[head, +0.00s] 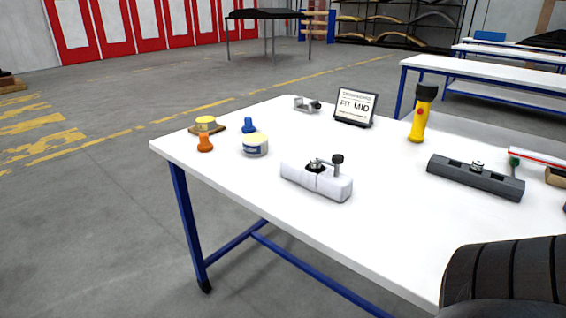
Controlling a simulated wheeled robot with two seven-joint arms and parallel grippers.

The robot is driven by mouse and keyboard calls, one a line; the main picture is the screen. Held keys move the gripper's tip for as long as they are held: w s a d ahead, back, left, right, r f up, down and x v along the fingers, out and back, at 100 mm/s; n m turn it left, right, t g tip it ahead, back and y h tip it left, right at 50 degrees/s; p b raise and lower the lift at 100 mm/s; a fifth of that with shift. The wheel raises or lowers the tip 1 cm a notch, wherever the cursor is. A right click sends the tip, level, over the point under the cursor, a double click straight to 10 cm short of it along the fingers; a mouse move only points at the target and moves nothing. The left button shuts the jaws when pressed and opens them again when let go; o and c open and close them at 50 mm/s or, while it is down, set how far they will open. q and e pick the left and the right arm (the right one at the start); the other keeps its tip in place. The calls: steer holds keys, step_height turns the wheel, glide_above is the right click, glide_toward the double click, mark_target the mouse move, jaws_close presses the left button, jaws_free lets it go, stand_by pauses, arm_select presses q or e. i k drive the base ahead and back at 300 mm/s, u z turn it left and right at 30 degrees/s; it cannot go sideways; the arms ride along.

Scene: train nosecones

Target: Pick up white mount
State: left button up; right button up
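A white mount (316,181) lies on the white table (350,240), near the middle of its front part. It is a long block with a dark round fitting and a small lever with a black knob on top. Nothing covers it. No gripper fingers show in the head view. A black ribbed part at the bottom right corner looks like one of my arms, and no gripper can be seen on it.
A dark grey mount (475,178), a yellow flashlight (421,115), a sign (355,107) and a small metal clamp (306,104) stand on the table. A tub (254,145), a blue piece (248,126), an orange piece (205,143) and a yellow-topped item (206,125) are at the left. The front is clear.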

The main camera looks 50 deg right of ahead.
mark_target(295, 169)
steer(key=i, duration=3.7)
steer(key=z, duration=5.15)
